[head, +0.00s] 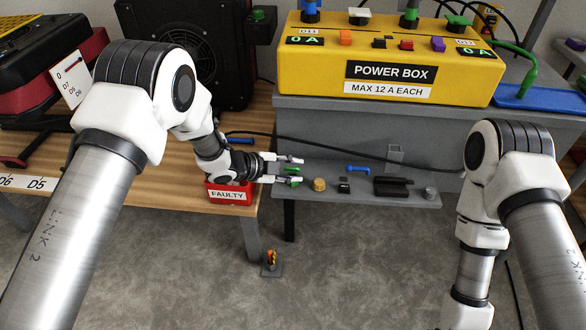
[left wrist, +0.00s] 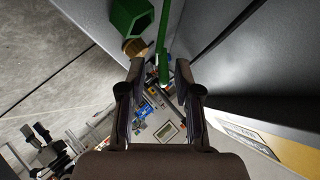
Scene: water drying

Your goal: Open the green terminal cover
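A small green part (head: 292,169) is at the left end of the grey shelf in the head view, partly hidden by my left gripper. My left gripper (head: 290,170) is open, with one finger on the far side of this green part and one on the near side. In the left wrist view a thin green bar (left wrist: 163,50) runs into the gap of my left gripper (left wrist: 160,72), apart from both fingers as far as I can tell. A wider green block (left wrist: 131,17) lies beside it. I cannot tell which green part is the cover. My right gripper is out of view.
A gold cylinder (head: 319,184), a blue part (head: 358,169) and black parts (head: 394,187) lie on the grey shelf (head: 365,201). The yellow power box (head: 390,56) stands above. A red FAULTY bin (head: 229,197) is below my left wrist. A black cable (head: 350,152) crosses behind.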

